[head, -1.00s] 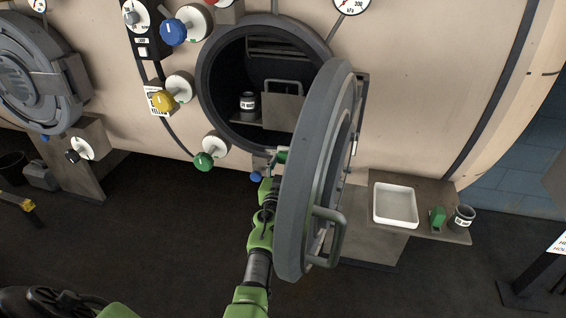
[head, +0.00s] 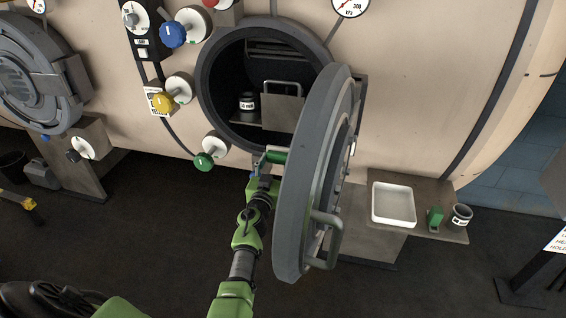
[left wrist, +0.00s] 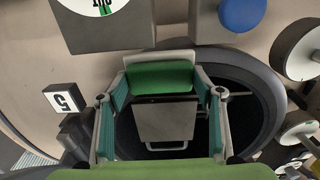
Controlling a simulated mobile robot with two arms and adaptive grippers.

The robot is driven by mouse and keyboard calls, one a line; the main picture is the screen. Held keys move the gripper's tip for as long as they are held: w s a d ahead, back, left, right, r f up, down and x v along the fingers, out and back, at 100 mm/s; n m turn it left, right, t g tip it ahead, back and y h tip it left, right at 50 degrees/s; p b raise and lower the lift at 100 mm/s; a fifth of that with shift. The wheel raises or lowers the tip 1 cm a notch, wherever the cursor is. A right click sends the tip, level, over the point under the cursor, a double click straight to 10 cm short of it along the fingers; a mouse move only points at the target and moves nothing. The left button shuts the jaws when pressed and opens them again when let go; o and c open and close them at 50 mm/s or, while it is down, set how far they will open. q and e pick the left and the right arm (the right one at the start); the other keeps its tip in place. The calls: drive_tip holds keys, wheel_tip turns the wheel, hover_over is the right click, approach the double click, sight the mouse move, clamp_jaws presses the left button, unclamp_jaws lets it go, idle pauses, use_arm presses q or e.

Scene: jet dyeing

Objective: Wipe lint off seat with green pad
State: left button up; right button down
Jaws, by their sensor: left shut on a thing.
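My left gripper (head: 266,164) is at the lower edge of the round vessel opening, beside the open door. The left wrist view also shows the left gripper (left wrist: 160,85), shut on the green pad (left wrist: 160,75) held across its fingertips. In the head view the green pad (head: 275,156) is partly hidden by the door. The seat (head: 206,82) is the dark ring around the opening, and it also shows in the left wrist view (left wrist: 271,108). I cannot make out lint on it, or whether the pad touches it. My right gripper is not in view.
The thick round door (head: 297,190) stands open just right of my arm. Inside the opening are a labelled cup (head: 248,102) and a handled plate (head: 282,112). A side shelf holds a white tray (head: 394,204), a green block (head: 436,217) and a cup (head: 461,216). A green knob (head: 204,161) sits left.

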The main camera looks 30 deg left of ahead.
use_arm(q)
drive_tip(key=shift+s+a+p, duration=0.2)
drive_tip(key=shift+s+a, duration=0.05)
drive_tip(key=shift+a, duration=0.8)
drive_tip(key=shift+s+a+p, duration=0.2)
drive_tip(key=shift+a+p, duration=0.05)
drive_tip(key=shift+a, duration=0.8)
drive_tip(key=shift+s+a+p, duration=0.2)
drive_tip(key=shift+s+a, duration=0.05)
drive_tip(key=shift+a, duration=0.8)
drive_tip(key=shift+d, duration=0.1)
drive_tip(key=shift+s+r, duration=0.1)
drive_tip(key=shift+s, duration=0.2)
drive_tip(key=shift+p+v, duration=1.35)
drive_tip(key=shift+v, duration=1.4)
drive_tip(key=shift+d, duration=0.1)
